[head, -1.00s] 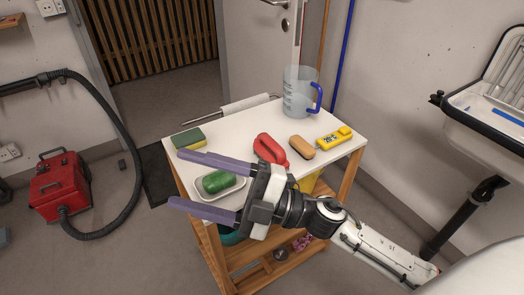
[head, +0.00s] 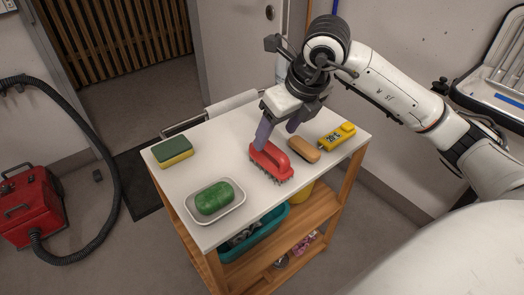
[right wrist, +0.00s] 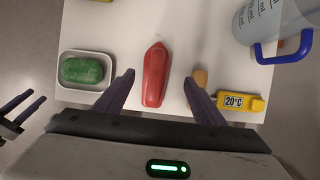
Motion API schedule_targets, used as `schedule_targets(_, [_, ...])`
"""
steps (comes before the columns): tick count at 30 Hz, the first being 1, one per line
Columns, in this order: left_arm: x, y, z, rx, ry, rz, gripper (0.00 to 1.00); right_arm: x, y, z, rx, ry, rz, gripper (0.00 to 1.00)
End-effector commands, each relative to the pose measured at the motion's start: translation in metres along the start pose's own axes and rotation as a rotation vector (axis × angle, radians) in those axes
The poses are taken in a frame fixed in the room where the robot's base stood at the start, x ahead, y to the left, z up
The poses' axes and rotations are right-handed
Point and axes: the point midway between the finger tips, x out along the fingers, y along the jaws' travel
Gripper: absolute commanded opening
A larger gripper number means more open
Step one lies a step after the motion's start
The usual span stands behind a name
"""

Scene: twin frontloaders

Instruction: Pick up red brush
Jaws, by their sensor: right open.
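The red brush (head: 270,162) lies bristles down on the white table top, its red handle upward. My right gripper (head: 278,140) is open and points down just behind and above the brush in the head view. In the right wrist view the brush (right wrist: 154,75) lies between the two purple fingers (right wrist: 158,98), apart from both as far as I can tell. Another gripper, which I take to be my left one (right wrist: 20,110), shows at the left edge of the right wrist view with its two fingers spread. It is out of the head view.
On the table top (head: 220,145) are a green soap in a white dish (head: 240,204), a sponge (head: 173,151), a tan wooden brush (head: 303,149) close to the red brush, and a yellow thermometer (head: 337,136). A measuring jug (right wrist: 275,25) stands beyond. A lower shelf holds a teal bin (head: 262,238).

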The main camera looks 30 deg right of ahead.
Motion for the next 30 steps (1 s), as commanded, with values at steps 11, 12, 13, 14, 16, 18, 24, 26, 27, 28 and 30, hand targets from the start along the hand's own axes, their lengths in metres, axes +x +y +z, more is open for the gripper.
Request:
schedule_targets(11, [0.002,0.0,0.01,-0.003,-0.013,0.001,0.42,0.046,0.002,-0.002,-0.001,0.004,0.003,0.63])
schedule_targets(12, [0.001,0.001,0.012,-0.004,-0.017,0.002,0.42,0.049,0.003,-0.002,-0.001,0.004,0.003,0.63])
schedule_targets(13, [0.001,0.001,0.013,-0.004,-0.019,0.002,0.42,0.053,0.004,-0.003,-0.001,0.004,0.004,0.63])
schedule_targets(14, [0.001,0.001,0.015,-0.005,-0.021,0.002,0.42,0.057,0.005,-0.004,-0.001,0.005,0.005,0.63])
schedule_targets(16, [0.001,0.001,0.016,-0.005,-0.023,0.002,0.42,0.069,0.007,-0.005,0.0,0.006,0.005,0.63])
schedule_targets(18, [0.002,0.001,0.017,-0.005,-0.023,0.002,0.42,0.079,0.009,-0.006,-0.001,0.005,0.005,0.63])
schedule_targets(24, [0.003,0.0,0.017,-0.005,-0.022,0.002,0.42,0.095,0.008,-0.004,-0.001,0.001,0.004,0.63])
schedule_targets(26, [0.003,0.0,0.016,-0.004,-0.021,0.002,0.42,0.096,0.008,-0.004,-0.001,0.001,0.003,0.63])
schedule_targets(27, [0.003,0.0,0.015,-0.004,-0.02,0.002,0.42,0.096,0.008,-0.004,-0.001,0.001,0.003,0.63])
schedule_targets(28, [0.003,0.0,0.015,-0.004,-0.019,0.002,0.42,0.096,0.008,-0.004,-0.002,0.001,0.003,0.63])
schedule_targets(30, [0.003,0.0,0.014,-0.004,-0.018,0.002,0.42,0.096,0.008,-0.004,-0.001,0.001,0.003,0.63])
